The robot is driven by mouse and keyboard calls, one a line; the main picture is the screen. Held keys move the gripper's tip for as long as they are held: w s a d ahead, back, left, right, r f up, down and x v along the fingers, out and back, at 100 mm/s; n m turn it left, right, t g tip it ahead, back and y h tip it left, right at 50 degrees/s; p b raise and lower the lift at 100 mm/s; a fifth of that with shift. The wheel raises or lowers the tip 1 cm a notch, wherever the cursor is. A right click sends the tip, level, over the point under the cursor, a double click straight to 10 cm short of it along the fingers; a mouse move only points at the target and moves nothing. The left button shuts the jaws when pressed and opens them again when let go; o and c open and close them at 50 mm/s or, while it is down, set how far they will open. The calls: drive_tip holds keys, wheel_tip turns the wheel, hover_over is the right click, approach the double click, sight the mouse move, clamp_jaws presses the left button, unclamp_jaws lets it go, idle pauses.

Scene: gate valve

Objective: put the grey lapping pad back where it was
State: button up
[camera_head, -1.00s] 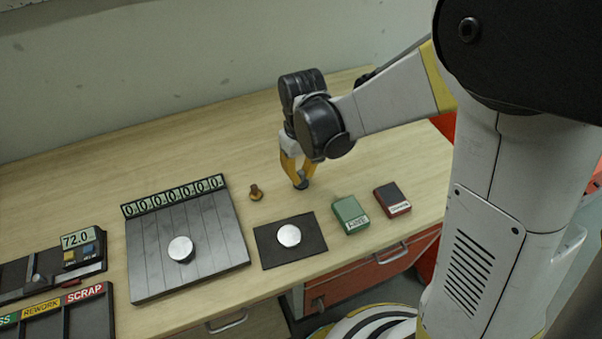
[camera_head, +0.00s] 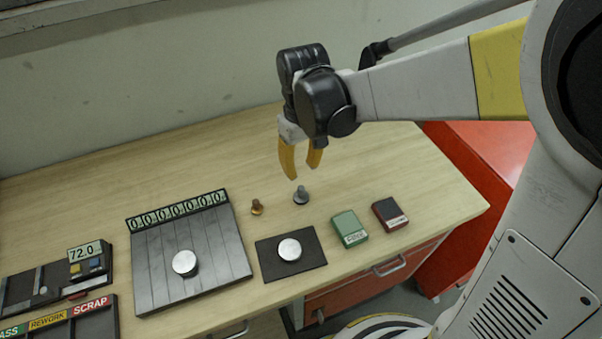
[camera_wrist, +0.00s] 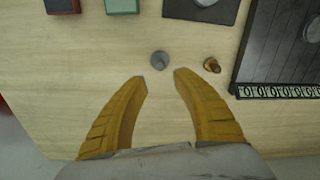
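The grey lapping pad (camera_head: 301,195) stands upright on the wooden table, behind and a little right of the dark mat. It also shows in the wrist view (camera_wrist: 160,60), just beyond my fingertips. A similar brass-coloured pad (camera_head: 257,207) stands to its left and shows in the wrist view (camera_wrist: 211,65). My gripper (camera_head: 303,174) is above the grey pad with its yellow fingers apart. Nothing is between the fingers in the wrist view (camera_wrist: 161,78).
A dark mat (camera_head: 264,265) carries a silver disc (camera_head: 289,249). A grey grooved plate (camera_head: 160,285) with a counter strip carries another disc (camera_head: 185,263). Green (camera_head: 349,228) and dark red (camera_head: 389,214) boxes stand right. A gauge (camera_head: 88,262) and sorting tray (camera_head: 65,325) lie left. The back table is clear.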

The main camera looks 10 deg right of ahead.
drive_tip(key=s+d+r+m+t, duration=0.5)
drive_tip(key=s+d+r+t, duration=0.2)
drive_tip(key=s+d+r, duration=0.3)
drive_tip(key=d, duration=0.3)
drive_tip(key=shift+s+d, duration=0.2)
drive_tip(key=shift+s, duration=0.2)
wheel_tip(320, 180, down, 8)
drive_tip(key=b, duration=0.7)
drive_tip(key=shift+r, duration=0.2)
